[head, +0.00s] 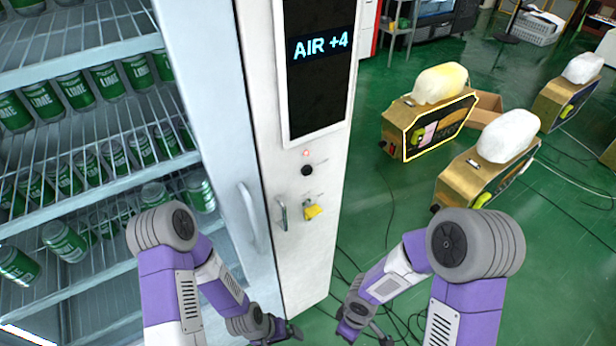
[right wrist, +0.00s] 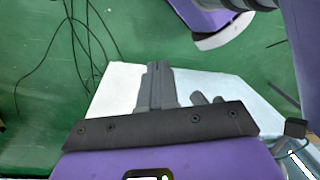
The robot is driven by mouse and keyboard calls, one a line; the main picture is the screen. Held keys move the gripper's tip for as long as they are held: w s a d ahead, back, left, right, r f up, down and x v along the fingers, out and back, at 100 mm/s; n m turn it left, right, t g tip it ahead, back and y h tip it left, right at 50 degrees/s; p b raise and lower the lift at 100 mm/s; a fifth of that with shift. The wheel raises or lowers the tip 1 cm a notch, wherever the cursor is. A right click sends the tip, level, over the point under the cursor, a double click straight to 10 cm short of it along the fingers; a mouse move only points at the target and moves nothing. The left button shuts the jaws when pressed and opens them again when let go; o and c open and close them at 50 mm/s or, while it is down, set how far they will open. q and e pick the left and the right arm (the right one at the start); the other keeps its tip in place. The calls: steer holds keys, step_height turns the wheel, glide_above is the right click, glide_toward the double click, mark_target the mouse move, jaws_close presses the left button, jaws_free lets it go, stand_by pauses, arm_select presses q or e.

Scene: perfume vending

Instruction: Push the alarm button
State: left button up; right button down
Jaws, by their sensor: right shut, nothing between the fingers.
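A white vending machine panel (head: 303,260) stands upright in the middle of the head view. A small red warning mark (head: 306,153) is on it below the screen. A round black button (head: 306,171) sits just under the mark; its label is too small to read. My right gripper (head: 380,338) is low at the bottom of the head view, right of the panel and well below the button. In the right wrist view it (right wrist: 158,85) is shut and empty. My left gripper (head: 292,333) is low in front of the panel's base; its finger gap is unclear.
A dark screen (head: 320,65) reads "AIR +4". A yellow part (head: 313,212) and a small handle (head: 282,214) stick out below the button. A glass-door fridge (head: 100,150) with green cans stands left. Gold boxes (head: 430,125) and cables lie right on the green floor.

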mark_target(307, 171)
steer(key=w+a+r+n+t+h, duration=0.1)
steer(key=w+r+n+t+h, duration=0.1)
steer(key=w+r+n+t, duration=0.55)
steer(key=w+a+r+n+t+h, duration=0.15)
steer(key=w+r+t, duration=0.25)
steer(key=w+r, duration=0.65)
steer(key=a+r+n+t, duration=0.2)
steer(key=r+t, duration=0.3)
steer(key=r, duration=0.7)
steer(key=shift+s+a+r+y, duration=0.25)
steer(key=shift+s+a+y, duration=0.2)
steer(key=shift+a, duration=0.2)
steer(key=w+a+p, duration=0.2)
steer(key=w+a, duration=0.3)
steer(key=w, duration=0.2)
steer(key=shift+a, duration=0.1)
